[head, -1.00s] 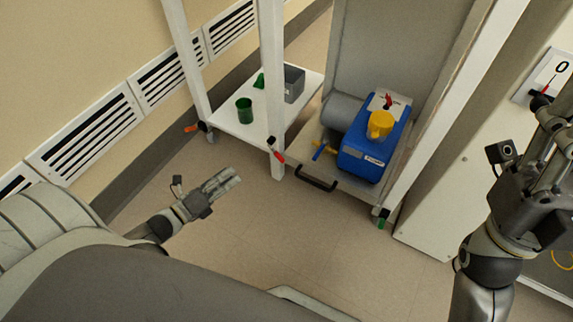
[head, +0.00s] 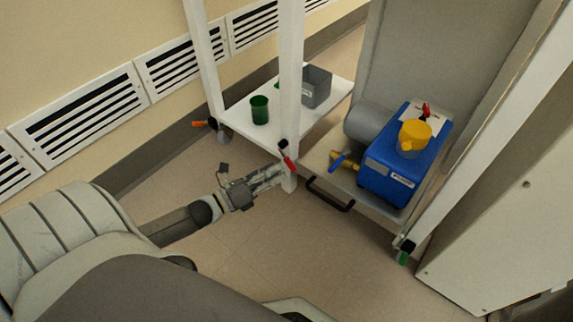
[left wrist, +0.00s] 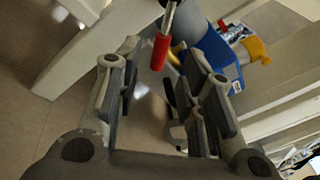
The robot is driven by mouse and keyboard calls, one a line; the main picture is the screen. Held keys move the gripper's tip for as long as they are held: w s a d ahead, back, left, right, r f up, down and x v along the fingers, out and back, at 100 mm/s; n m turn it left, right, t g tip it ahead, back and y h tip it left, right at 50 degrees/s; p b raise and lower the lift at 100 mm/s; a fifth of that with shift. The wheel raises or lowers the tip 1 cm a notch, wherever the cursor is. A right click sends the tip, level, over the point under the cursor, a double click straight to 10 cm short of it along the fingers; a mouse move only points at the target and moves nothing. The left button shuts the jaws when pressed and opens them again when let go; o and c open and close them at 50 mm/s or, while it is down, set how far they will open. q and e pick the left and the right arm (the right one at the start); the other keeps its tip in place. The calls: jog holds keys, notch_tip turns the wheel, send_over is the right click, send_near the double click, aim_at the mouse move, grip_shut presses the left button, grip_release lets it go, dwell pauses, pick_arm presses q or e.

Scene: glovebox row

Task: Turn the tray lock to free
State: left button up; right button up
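A red-handled lever (head: 287,158) with a black pivot sits on the white frame leg (head: 291,90), just left of the pull-out tray (head: 318,165). No label shows that it is the tray lock. My left gripper (head: 279,176) is beside this leg, close to the red handle. In the left wrist view my left gripper (left wrist: 162,85) is open and empty. The red handle (left wrist: 160,52) hangs ahead of the gap between its fingers, on a metal stem, and contact cannot be told. My right gripper is not in view.
The tray carries a blue pump (head: 390,183) with a yellow cap (head: 414,137) and has a black front handle (head: 330,196). A blue lever (head: 340,162) is near the pump. Orange (head: 202,123) and green (head: 405,255) levers sit on other legs. The floor in front is clear.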

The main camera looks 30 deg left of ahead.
aim_at(287, 160)
pick_arm(q)
jog(key=b+x, duration=0.2)
jog(key=x, duration=0.3)
grip_shut()
dwell(0.3)
